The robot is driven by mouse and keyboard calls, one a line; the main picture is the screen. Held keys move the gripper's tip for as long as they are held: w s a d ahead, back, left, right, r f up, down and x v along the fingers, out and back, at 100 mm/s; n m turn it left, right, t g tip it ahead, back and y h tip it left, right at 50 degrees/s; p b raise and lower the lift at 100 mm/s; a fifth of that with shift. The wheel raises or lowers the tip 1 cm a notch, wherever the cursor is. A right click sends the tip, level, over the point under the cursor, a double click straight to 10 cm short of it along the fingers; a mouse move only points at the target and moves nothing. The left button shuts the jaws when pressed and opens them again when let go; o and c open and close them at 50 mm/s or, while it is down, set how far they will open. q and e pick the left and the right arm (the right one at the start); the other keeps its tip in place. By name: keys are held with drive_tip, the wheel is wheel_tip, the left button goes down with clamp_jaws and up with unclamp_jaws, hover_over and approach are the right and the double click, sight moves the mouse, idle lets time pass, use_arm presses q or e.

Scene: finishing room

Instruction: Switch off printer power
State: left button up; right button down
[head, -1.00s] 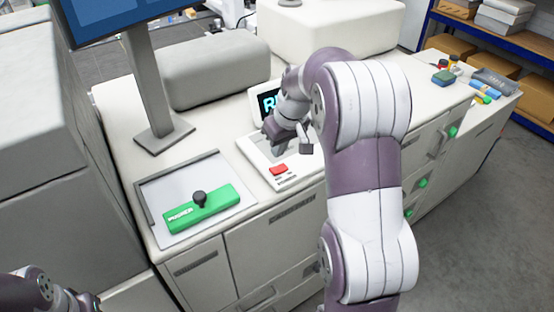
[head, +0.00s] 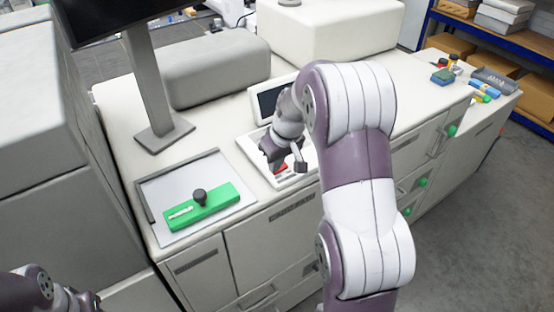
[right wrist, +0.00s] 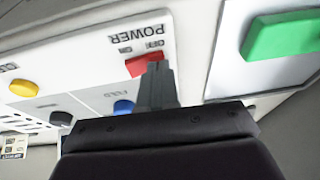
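The red power switch (head: 281,168) sits on the white control panel (head: 250,147). In the right wrist view the red switch (right wrist: 144,64) is below upside-down POWER, ON and OFF lettering. My right gripper (head: 285,166) is over the panel, and its fingertips (right wrist: 157,68) are at the switch, seemingly touching it. The fingers look closed together with nothing between them. The small panel screen (head: 268,102) and the large monitor (head: 110,18) are dark. My left gripper (head: 78,299) shows only partly at the lower left; its fingers are unclear.
A green bar with a black knob (head: 225,198) lies on a grey plate (head: 165,233) left of the panel. Yellow (right wrist: 24,88), blue (right wrist: 123,107) and black (right wrist: 61,118) buttons are near the switch. Small coloured items (head: 485,92) lie at the counter's right end.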

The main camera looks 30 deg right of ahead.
drive_tip(key=shift+d, duration=0.4)
drive_tip(key=shift+w+d, duration=0.1)
drive_tip(key=shift+d, duration=0.35)
use_arm(q)
drive_tip(key=shift+w+d, duration=0.1)
drive_tip(key=shift+r, duration=0.1)
use_arm(e)
drive_tip(key=shift+r, duration=0.15)
drive_tip(key=r+p, duration=0.2)
drive_tip(key=r, duration=0.1)
drive_tip(key=r+p, duration=0.1)
drive_tip(key=p, duration=0.1)
drive_tip(key=shift+w+a+r, duration=0.15)
drive_tip(key=shift+w+a, duration=0.05)
drive_tip(key=shift+a, duration=0.05)
use_arm(q)
drive_tip(key=shift+s+d+r+b, duration=0.45)
drive_tip(key=shift+r+b, duration=0.25)
drive_tip(key=shift+b, duration=0.5)
use_arm(e)
drive_tip(key=v, duration=0.9)
drive_tip(key=shift+s+a+r, duration=0.25)
drive_tip(key=shift+s+a, duration=0.2)
drive_tip(key=shift+a, duration=0.2)
